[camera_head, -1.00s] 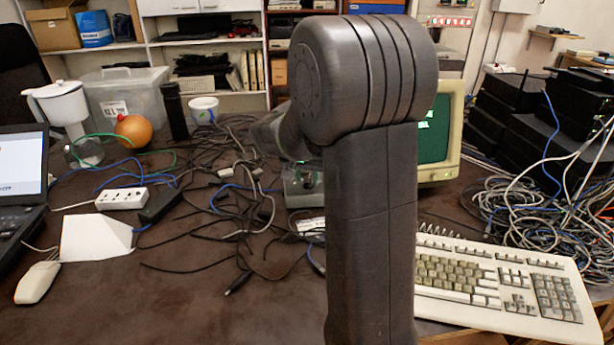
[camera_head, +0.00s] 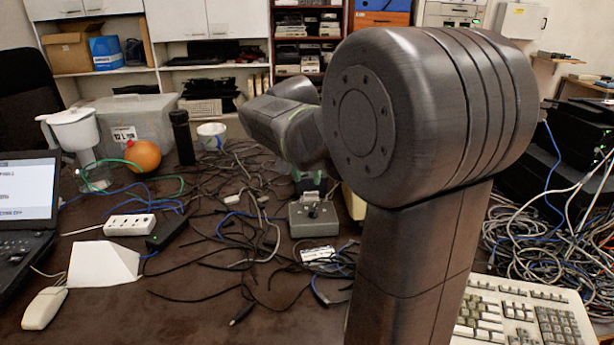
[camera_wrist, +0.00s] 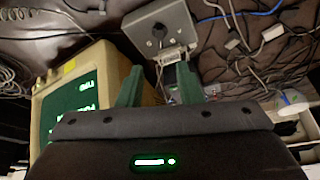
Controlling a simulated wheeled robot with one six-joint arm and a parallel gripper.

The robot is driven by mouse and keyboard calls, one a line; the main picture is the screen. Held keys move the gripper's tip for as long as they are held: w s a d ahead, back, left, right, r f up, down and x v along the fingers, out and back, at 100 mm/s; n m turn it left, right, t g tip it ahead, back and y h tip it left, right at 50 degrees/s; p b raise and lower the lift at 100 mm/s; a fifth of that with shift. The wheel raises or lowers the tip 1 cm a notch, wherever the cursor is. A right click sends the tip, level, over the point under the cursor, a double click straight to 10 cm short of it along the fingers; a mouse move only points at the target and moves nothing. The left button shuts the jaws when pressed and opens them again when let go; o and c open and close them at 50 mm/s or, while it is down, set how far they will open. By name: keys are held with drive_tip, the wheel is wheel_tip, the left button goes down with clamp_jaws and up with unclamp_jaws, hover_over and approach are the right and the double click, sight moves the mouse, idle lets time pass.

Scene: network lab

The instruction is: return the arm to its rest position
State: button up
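My arm rises large through the middle and right of the head view, its big round joint in front and a forearm link reaching back over the table. My gripper (camera_wrist: 158,82) shows in the wrist view as two green fingers standing apart, with nothing visibly held between them. Beyond the fingertips, a grey box with a round knob (camera_wrist: 160,30) lies on the table; it also shows in the head view (camera_head: 313,217), just below the forearm. In the head view the gripper is mostly hidden behind the arm.
A cream monitor (camera_wrist: 98,65) is close left of the fingers in the wrist view. A keyboard (camera_head: 535,310), a laptop (camera_head: 25,215) and an orange ball (camera_head: 144,155) also stand around.

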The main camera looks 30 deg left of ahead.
sight(312, 209)
drive_tip(key=b+x, duration=0.2)
drive_tip(key=x, duration=1.2)
drive_tip(key=shift+s+b, duration=0.1)
drive_tip(key=shift+b, duration=0.25)
drive_tip(key=shift+r, duration=0.1)
